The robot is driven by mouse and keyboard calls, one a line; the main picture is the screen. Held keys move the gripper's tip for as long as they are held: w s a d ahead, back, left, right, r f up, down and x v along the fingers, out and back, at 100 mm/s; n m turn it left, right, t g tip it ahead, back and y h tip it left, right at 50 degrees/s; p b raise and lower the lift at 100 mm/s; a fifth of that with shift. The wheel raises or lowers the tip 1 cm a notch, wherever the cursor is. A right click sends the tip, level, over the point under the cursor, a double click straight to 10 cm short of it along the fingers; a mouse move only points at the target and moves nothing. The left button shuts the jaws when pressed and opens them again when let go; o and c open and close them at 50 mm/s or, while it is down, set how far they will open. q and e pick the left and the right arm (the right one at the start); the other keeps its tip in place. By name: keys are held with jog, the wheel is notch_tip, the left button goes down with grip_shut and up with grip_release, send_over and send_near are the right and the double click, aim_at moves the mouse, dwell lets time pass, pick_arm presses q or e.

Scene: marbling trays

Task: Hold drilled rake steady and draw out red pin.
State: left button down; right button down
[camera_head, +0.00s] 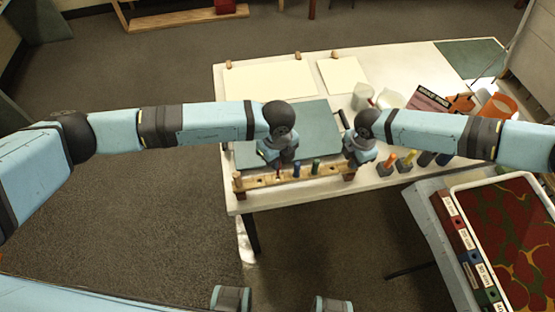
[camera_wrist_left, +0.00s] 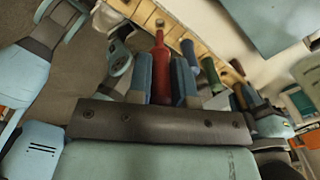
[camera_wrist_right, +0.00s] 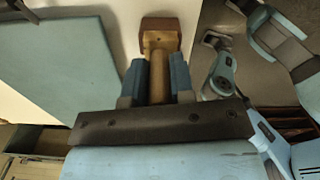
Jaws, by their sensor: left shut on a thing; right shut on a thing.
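The drilled rake (camera_head: 262,182) is a pale wooden bar with brown end blocks, lying along the table's front edge. It also shows in the left wrist view (camera_wrist_left: 203,48). My left gripper (camera_head: 277,166) is shut on the red pin (camera_wrist_left: 160,68), whose narrow end points at the bar; how deep it sits is unclear. A blue pin (camera_head: 296,170) and a green pin (camera_head: 316,166) stand in the rake, to the right of the red one. My right gripper (camera_head: 354,164) is shut on the rake's right end; the bar (camera_wrist_right: 158,72) shows between its fingers.
A grey-green sheet (camera_head: 310,118) lies behind the rake. Orange and yellow pieces on dark blocks (camera_head: 387,166) stand right of my right gripper. White cups (camera_head: 363,96) and an orange container (camera_head: 498,106) stand farther back. A red marbled tray (camera_head: 510,240) is at lower right.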

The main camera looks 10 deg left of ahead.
pick_arm(q)
jog(key=shift+r, duration=0.15)
pick_arm(e)
jog(key=c, duration=0.9)
grip_release()
notch_tip(320, 180, up, 12)
jog(key=shift+r, duration=0.1)
